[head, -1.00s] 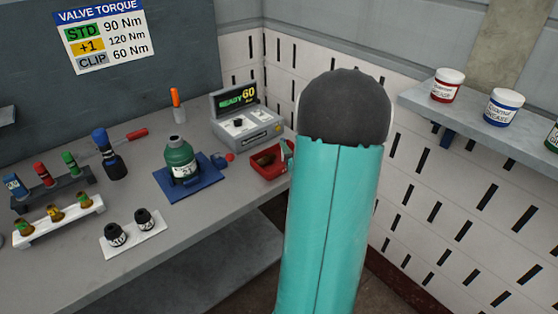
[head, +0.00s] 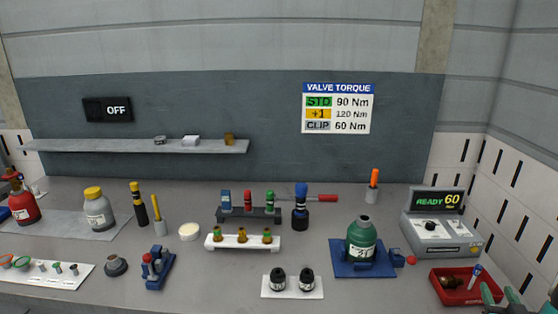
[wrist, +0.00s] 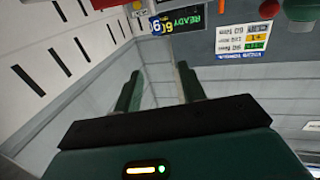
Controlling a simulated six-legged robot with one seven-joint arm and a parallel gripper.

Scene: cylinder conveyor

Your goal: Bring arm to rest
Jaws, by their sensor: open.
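My gripper (wrist: 158,85) shows in the wrist view with its two dark green fingers spread apart. Nothing is between them; behind them are pale wall panels. In the head view, green finger tips of my gripper (head: 502,296) show at the bottom right corner, in front of the red tray (head: 440,290) in the picture. The rest of my arm is out of the head view. The wrist view is upside down, with the valve torque sign (wrist: 242,33) and the lit READY 60 display (wrist: 178,20) near its top.
A green bottle (head: 362,240) stands on a blue mat (head: 345,268) on the grey bench. A grey torque tester (head: 440,235) stands at the right. Several sockets, racks and bottles fill the bench. A wall shelf (head: 120,146) is at the back left.

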